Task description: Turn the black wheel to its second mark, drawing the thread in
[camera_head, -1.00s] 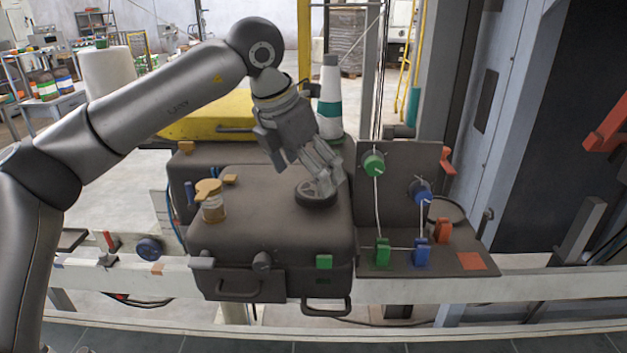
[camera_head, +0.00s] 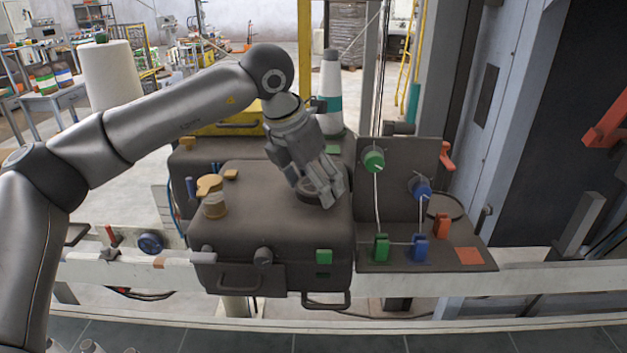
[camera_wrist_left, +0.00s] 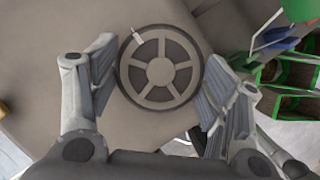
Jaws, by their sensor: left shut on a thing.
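The black wheel (camera_head: 307,190) lies flat on top of the dark machine housing (camera_head: 250,210), partly hidden by my left gripper (camera_head: 326,192) in the head view. In the left wrist view the spoked wheel (camera_wrist_left: 160,67) shows whole, with a pale mark at its upper left rim. My left gripper (camera_wrist_left: 158,72) has its fingers on opposite sides of the rim and is shut on it. White thread (camera_head: 377,205) runs at the upright panel, between the green knob (camera_head: 373,161), the green block (camera_head: 381,248), the blue block (camera_head: 420,249) and the blue knob (camera_head: 420,188). My right gripper is not in view.
A white cone with a teal band (camera_head: 330,95) stands behind the wheel. An orange block (camera_head: 442,226) and an orange square (camera_head: 469,256) are at the panel's right. A white rail (camera_head: 130,272) runs along the front.

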